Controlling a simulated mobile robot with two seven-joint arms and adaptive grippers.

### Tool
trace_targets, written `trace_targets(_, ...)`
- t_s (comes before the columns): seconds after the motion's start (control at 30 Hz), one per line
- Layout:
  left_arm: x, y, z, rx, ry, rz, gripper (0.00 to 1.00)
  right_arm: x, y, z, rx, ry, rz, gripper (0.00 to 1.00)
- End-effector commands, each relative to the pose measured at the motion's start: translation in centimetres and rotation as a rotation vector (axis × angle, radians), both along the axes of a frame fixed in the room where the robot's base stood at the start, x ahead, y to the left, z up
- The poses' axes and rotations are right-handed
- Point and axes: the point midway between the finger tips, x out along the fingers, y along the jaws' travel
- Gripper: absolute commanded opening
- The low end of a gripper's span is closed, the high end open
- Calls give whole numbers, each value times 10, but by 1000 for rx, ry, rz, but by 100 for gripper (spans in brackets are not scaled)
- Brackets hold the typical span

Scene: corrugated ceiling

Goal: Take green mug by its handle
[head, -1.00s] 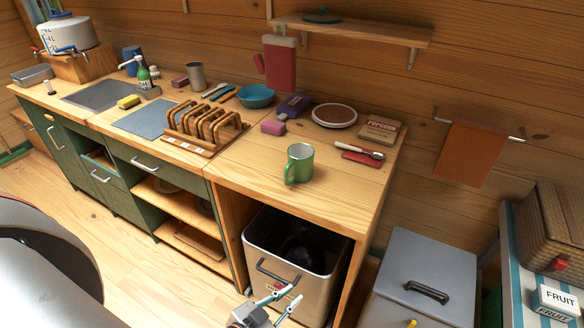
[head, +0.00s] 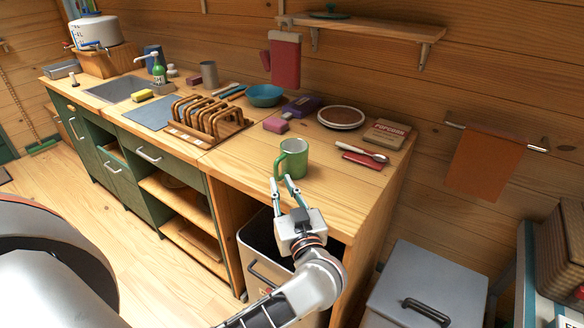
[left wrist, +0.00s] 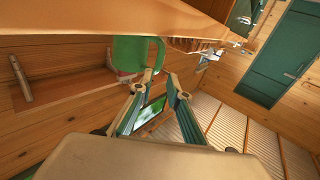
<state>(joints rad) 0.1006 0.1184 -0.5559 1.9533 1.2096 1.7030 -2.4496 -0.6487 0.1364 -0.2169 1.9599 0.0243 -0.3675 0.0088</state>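The green mug (head: 294,158) stands upright near the front edge of the wooden counter, its handle (head: 278,165) turned to the front left. My left gripper (head: 282,181) is open, just in front of the mug and beneath its handle in the picture. In the left wrist view the mug (left wrist: 129,52) lies just beyond the spread fingertips (left wrist: 157,73), with the handle side near the gap between them. I cannot tell whether the fingers touch the handle. My right gripper is not in view.
A wooden rack (head: 208,122) stands left of the mug. Behind are a pink block (head: 276,125), a plate (head: 341,117) and a spoon (head: 363,153). A bin (head: 262,245) sits under the counter.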

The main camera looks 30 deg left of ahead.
Motion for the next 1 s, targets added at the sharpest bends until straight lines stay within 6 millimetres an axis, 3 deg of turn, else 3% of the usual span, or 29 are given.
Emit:
trace_targets(0.13,5,2,-10,-24,51,8,17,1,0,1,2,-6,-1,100)
trace_targets(0.7,51,50,-7,-23,53,11,17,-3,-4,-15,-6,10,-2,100)
trace_targets(1.0,56,56,-6,-25,54,10,17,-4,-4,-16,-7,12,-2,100)
